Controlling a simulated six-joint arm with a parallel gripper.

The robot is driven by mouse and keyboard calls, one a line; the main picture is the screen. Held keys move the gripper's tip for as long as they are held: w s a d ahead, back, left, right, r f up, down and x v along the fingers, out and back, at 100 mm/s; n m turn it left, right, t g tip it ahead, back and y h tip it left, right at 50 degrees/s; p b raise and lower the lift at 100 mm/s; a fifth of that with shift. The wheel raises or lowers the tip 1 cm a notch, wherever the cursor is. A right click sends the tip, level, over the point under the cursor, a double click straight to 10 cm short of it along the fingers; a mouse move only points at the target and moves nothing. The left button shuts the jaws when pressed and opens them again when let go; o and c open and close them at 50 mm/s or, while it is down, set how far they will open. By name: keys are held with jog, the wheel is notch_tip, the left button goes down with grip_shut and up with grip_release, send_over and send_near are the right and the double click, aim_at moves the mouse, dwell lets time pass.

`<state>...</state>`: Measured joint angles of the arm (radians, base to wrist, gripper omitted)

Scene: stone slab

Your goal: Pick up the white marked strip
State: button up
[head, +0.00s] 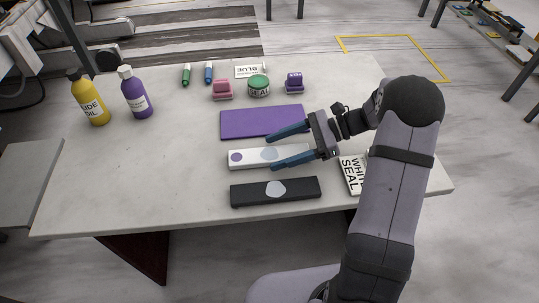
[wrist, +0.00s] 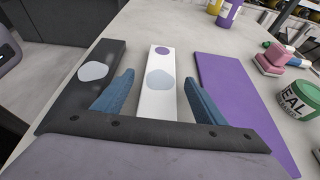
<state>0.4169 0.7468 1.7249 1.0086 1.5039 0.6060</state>
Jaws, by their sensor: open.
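The white marked strip (head: 248,158) lies on the slab between a purple pad and a black strip. It has a purple dot and a grey patch on top. My gripper (head: 273,151) is open, its blue fingers spread on either side of the white strip. In the wrist view the white strip (wrist: 159,75) runs between the two fingertips (wrist: 159,78), with gaps showing on both sides. I cannot tell how far above the slab the fingertips are. The strip's near end is hidden behind my gripper.
The black strip (head: 300,189) with a grey patch and the purple pad (head: 240,124) flank the white strip closely. A WHITE SEAL card (head: 352,174) lies right of it. The slab's left front is clear.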

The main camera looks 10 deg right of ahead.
jog(key=shift+x, duration=1.05)
jog(key=c, duration=1.5)
jog(key=shift+r, duration=0.15)
